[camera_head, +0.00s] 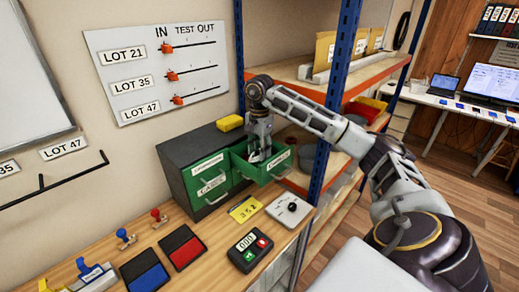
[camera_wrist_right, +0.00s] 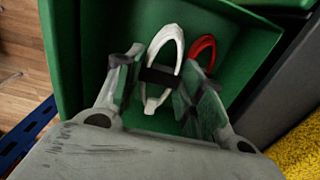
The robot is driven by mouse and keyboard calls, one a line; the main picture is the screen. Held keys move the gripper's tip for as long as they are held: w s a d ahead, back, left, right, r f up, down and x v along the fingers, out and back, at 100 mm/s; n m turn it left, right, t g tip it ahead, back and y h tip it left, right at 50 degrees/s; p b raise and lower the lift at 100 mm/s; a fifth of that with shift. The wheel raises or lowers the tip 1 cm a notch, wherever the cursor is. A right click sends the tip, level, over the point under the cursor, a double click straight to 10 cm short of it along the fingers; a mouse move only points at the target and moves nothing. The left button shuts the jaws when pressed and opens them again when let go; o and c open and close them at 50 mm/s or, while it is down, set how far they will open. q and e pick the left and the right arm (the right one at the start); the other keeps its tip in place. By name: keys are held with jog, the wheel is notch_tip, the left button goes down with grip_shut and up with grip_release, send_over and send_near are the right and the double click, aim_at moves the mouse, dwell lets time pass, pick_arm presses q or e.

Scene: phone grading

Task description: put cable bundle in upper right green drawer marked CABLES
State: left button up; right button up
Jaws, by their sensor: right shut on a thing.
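The upper right green drawer (camera_head: 262,170) of the dark cabinet is pulled open; the label on its front is too small to read surely. My right gripper (camera_head: 259,150) reaches down into it from above. In the right wrist view the white cable bundle (camera_wrist_right: 168,40), a loop with a black band, is between the fingers of my right gripper (camera_wrist_right: 160,80), which is shut on it. The bundle is inside the green drawer walls (camera_wrist_right: 68,50). A red looped bundle (camera_wrist_right: 204,48) lies beside it in the drawer. My left gripper is not in view.
A yellow sponge-like block (camera_head: 230,123) sits on the cabinet top (camera_head: 190,143). In front lie a yellow card (camera_head: 245,208), a white device (camera_head: 289,208), a small black meter (camera_head: 249,250), and red and blue pads. A blue shelf post (camera_head: 322,150) stands close right of the drawer.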

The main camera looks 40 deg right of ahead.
jog(key=shift+f+b, duration=0.35)
jog(key=shift+f, duration=0.25)
dwell(0.3)
jog(key=o, duration=1)
jog(key=shift+c, duration=0.2)
jog(key=shift+r, duration=0.15)
jog(key=shift+r+p, duration=0.35)
jog(key=shift+r, duration=0.1)
jog(key=shift+r+b, duration=0.4)
jog(key=shift+r, duration=2.15)
notch_tip(320, 180, up, 7)
jog(key=p, duration=0.2)
